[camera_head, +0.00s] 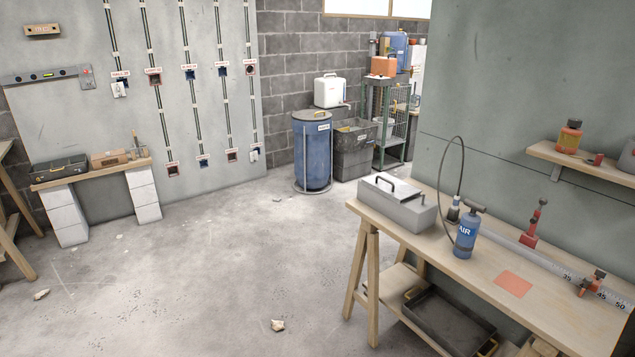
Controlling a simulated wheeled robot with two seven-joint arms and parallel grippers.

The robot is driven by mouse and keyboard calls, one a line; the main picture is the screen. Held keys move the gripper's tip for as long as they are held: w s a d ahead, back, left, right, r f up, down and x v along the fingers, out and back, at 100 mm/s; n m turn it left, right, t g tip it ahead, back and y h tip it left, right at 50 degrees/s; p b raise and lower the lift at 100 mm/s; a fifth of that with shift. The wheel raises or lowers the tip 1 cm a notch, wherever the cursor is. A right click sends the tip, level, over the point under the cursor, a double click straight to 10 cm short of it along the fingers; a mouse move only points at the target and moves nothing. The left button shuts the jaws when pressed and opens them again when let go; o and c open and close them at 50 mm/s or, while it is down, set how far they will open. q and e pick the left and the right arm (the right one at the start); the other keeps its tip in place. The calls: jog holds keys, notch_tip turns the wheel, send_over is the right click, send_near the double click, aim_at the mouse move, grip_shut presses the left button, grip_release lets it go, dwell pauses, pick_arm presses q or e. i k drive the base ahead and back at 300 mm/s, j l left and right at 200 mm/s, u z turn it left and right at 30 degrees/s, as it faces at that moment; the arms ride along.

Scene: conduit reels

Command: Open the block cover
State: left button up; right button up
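A grey metal block (408,212) sits at the left end of the wooden workbench on the right. Neither of my grippers is in view.
The workbench (468,265) also holds a blue air pump (467,234) with a black hose, a long ruler (545,260), red clamps (534,224) and an orange square (513,284). A black tray (448,322) lies below. The floor (220,270) is mostly clear.

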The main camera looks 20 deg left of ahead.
aim_at(397, 190)
jog(key=u, duration=0.2)
jog(key=i+l+u, duration=0.1)
jog(key=i+u, duration=0.4)
jog(key=i, duration=0.7)
